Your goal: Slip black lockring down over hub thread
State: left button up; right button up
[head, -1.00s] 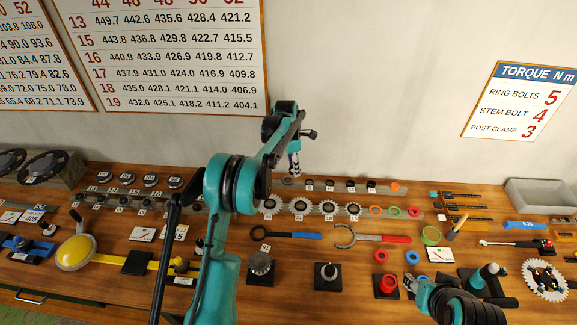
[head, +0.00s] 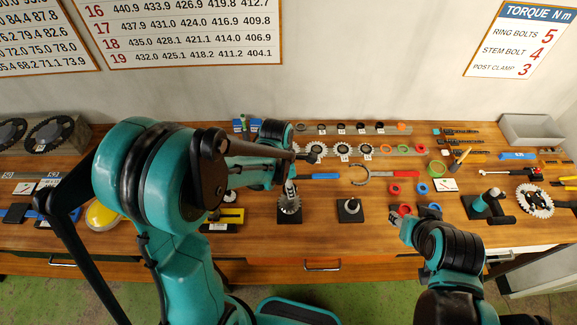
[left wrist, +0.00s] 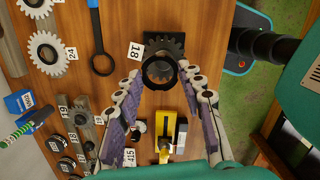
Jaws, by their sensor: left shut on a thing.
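In the left wrist view a black lockring (left wrist: 159,87) sits between the fingertips of my left gripper (left wrist: 160,78), which is shut on it. Beyond the ring is a dark toothed sprocket (left wrist: 178,45) on a black base, partly covered by the ring. In the head view my left gripper (head: 290,190) is directly over this sprocket (head: 290,206); the ring is too small to make out there. The hub thread is hidden, and I cannot tell whether the ring touches it. My right gripper (head: 396,216) is low at the right, its jaws unclear.
A black stand with a short post (head: 350,206) is right of the sprocket. Red (head: 394,189) and blue (head: 422,188) rings lie further right. A yellow tool (head: 232,215) is to the left.

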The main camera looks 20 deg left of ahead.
pick_arm(q)
jog(key=shift+s, duration=0.2)
jog(key=shift+w+d+f+b, duration=0.1)
jog(key=shift+f+b, duration=0.35)
jog(key=shift+f, duration=0.2)
jog(key=shift+f+b, duration=1)
jog(key=shift+f, duration=0.5)
jog(key=shift+f+b, duration=0.15)
jog(key=shift+b, duration=0.35)
jog(key=shift+f+b, duration=0.6)
jog(key=o, duration=0.9)
jog(key=shift+c, duration=0.2)
